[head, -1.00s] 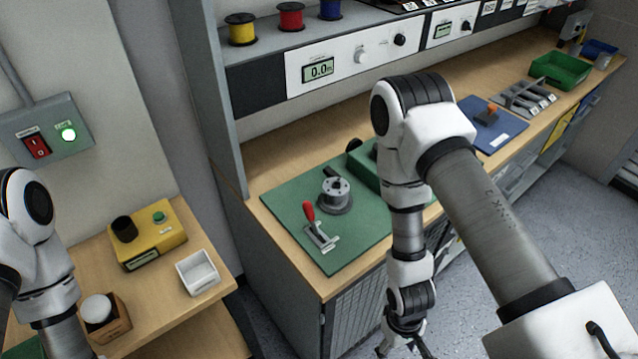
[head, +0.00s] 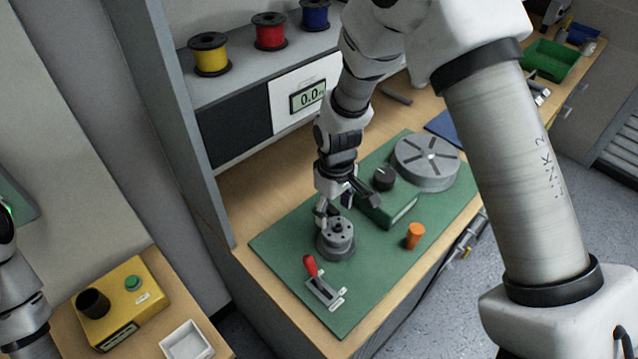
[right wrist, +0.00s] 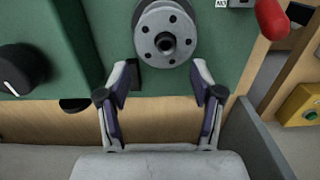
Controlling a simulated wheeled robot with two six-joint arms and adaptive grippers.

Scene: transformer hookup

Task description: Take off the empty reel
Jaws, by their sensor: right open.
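The grey metal reel (head: 337,242) stands on the green mat of the bench, and no wire shows on it. In the right wrist view its round flange (right wrist: 150,45), with a ring of holes and a dark centre hole, is at the top middle. My right gripper (head: 347,204) is open just above and behind the reel. In the right wrist view its fingers (right wrist: 162,80) are apart, with their tips just short of the flange and nothing between them. My left gripper is out of view.
A green box with a black knob (head: 384,178), a large slotted grey disc (head: 427,160) and an orange piece (head: 415,236) are to the right. Wire spools (head: 270,32) line the shelf above.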

